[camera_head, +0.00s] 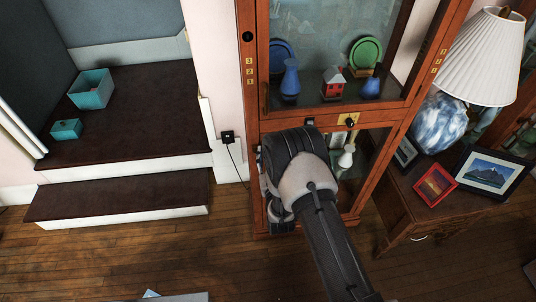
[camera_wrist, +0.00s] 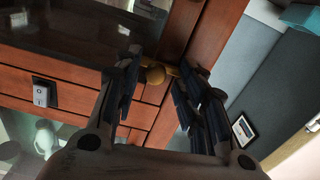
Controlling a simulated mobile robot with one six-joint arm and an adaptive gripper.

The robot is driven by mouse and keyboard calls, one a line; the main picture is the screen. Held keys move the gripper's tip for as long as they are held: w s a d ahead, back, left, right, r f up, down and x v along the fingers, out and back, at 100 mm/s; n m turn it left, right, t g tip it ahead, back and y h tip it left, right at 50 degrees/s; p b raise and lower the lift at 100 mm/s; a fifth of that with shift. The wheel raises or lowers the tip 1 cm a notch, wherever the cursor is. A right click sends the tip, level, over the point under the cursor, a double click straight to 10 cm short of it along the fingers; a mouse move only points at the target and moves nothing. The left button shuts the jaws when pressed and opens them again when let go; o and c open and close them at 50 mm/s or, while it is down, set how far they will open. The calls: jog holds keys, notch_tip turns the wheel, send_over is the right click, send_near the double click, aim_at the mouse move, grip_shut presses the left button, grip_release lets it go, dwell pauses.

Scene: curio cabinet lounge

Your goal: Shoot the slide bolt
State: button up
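The slide bolt shows in the wrist view as a small round brass knob (camera_wrist: 155,75) with a short brass piece beside it, at the corner of the wooden cabinet frame. My gripper (camera_wrist: 160,64) is open, with one dark finger on each side of the knob. I cannot tell whether either finger touches it. The glass-fronted cabinet (camera_head: 252,75) stands upright in the head view. There my arm hides the bolt and most of my gripper (camera_head: 270,192), which is at the cabinet's left side.
A brass plate (camera_head: 348,119) with a dark knob is on the cabinet front. Vases, plates and a toy house (camera_head: 333,84) stand inside. A side table (camera_head: 402,190) with a lamp and framed pictures is at right. Dark steps (camera_head: 120,130) are at left; wooden floor is open in front.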

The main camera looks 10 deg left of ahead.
jog(key=v, duration=0.7)
jog(key=shift+s, duration=0.4)
jog(key=shift+d, duration=0.1)
